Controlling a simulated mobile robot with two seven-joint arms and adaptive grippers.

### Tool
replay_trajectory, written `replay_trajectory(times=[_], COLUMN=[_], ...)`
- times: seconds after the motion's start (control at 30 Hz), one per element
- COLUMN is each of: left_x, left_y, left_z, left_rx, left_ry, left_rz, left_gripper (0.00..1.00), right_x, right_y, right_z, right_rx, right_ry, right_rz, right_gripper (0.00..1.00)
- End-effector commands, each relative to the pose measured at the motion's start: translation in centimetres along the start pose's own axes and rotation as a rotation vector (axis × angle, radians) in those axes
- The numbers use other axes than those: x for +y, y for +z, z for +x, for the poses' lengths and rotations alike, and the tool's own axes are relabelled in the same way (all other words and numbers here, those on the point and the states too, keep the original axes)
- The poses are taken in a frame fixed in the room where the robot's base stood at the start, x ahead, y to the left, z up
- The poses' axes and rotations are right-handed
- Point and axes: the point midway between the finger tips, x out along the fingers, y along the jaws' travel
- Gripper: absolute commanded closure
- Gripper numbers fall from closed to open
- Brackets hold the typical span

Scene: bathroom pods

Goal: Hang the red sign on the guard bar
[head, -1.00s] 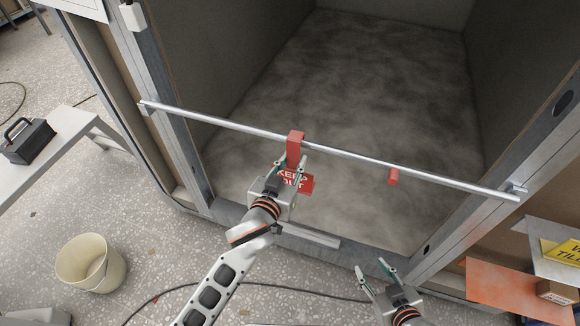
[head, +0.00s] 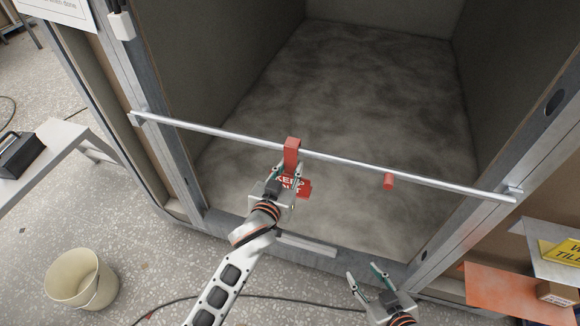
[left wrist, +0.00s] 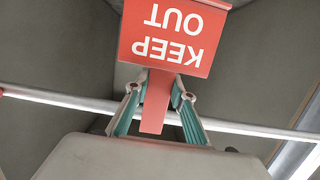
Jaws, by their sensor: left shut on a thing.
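The red KEEP OUT sign (head: 303,189) is at the metal guard bar (head: 235,131), left of the bar's middle. Its red strap (head: 291,156) crosses in front of the bar and its top shows just above it. I cannot tell whether the strap rests on the bar. My left gripper (head: 286,178) is shut on the sign and hides part of its face. The left wrist view shows the sign (left wrist: 172,38) upside down, with its strap between the fingers (left wrist: 158,105) and the bar (left wrist: 75,99) behind. My right gripper (head: 363,273) is open and empty at the lower right.
The pod floor (head: 345,100) behind the bar is clear. A bucket (head: 82,278) and a bench (head: 45,155) stand at left. An orange board (head: 500,292) and yellow sign (head: 562,252) are at lower right.

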Motion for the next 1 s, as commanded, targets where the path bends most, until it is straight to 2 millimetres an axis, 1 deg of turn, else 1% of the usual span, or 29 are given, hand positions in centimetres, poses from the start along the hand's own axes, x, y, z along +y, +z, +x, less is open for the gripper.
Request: replay_trajectory(times=[0.3,0.33,0.4,0.77,0.87,0.97,1.0], left_x=[0.0,0.0,0.0,0.0,0.0,0.0,0.0], left_y=[0.1,0.1,0.1,0.2,0.3,0.3,0.3], left_z=[0.0,0.0,0.0,-0.1,-0.8,-2.1,-2.9], left_rx=[0.001,0.0,0.0,-0.001,-0.002,-0.003,-0.003], left_ry=[0.0,0.0,0.0,0.0,0.0,-0.001,0.0], left_rz=[-0.001,-0.001,0.0,0.0,-0.001,-0.001,-0.001], left_gripper=[1.0,0.74,0.57,0.57,0.57,0.57,0.57], right_x=[0.2,0.2,0.3,0.6,0.5,0.4,0.4], right_y=[-0.1,-0.1,-0.1,0.4,0.3,0.3,0.2], right_z=[0.0,0.0,0.0,0.1,0.1,0.1,0.1], right_rx=[0.003,0.003,0.003,-0.006,-0.005,-0.004,-0.003], right_ry=[0.002,0.002,0.003,0.005,0.005,0.004,0.004], right_rz=[-0.004,-0.004,-0.005,-0.01,-0.009,-0.007,-0.007], right_gripper=[0.6,0.6,0.6,0.6,0.6,0.6,0.6])
